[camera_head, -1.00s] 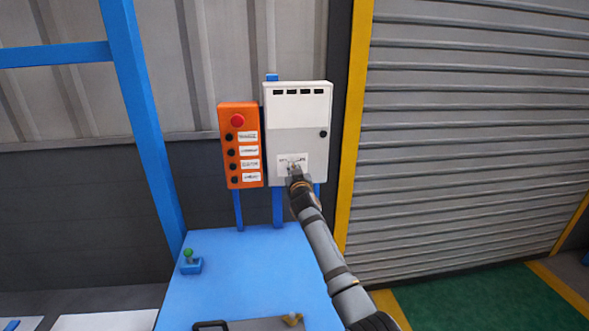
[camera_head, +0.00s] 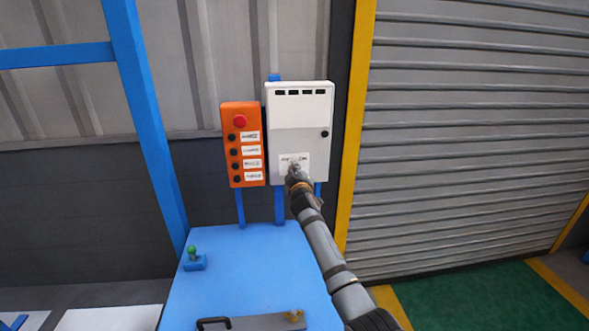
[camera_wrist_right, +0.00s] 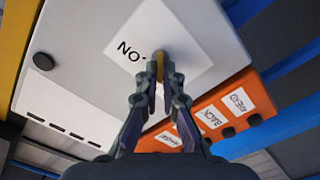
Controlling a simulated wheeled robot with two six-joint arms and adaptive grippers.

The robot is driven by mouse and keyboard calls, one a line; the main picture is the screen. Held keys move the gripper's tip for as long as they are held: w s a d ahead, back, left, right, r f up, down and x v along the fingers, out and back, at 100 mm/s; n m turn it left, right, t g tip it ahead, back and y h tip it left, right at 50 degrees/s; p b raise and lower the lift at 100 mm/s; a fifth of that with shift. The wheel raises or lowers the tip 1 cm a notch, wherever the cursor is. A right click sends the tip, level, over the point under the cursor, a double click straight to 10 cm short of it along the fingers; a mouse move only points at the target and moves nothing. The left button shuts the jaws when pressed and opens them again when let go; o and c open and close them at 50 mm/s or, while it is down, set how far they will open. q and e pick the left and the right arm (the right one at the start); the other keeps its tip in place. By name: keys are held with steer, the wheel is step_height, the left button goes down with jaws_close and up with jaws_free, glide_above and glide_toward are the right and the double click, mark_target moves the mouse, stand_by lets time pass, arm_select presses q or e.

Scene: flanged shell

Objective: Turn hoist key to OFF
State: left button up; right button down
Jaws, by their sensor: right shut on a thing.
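The white control box (camera_head: 298,105) hangs upright on a blue post, with a white label low on its front. My right gripper (camera_head: 293,174) reaches up to that label. In the right wrist view, my right gripper (camera_wrist_right: 158,80) is shut on the small brass-coloured hoist key (camera_wrist_right: 157,58), which stands out from the white label (camera_wrist_right: 185,45). The letters "NO" show beside the key, but the gripper hides part of the label. I cannot tell the key's exact angle. My left gripper is not in view.
An orange button box (camera_head: 240,148) with a red button and several black ones is close to the white box's left side. Below is a blue table (camera_head: 235,270) with a green-knobbed switch (camera_head: 193,258). A roller shutter (camera_head: 480,130) stands at right.

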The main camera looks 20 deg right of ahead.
stand_by(0.4)
steer(key=c, duration=1.5)
jaws_free()
steer(key=v, duration=1.2)
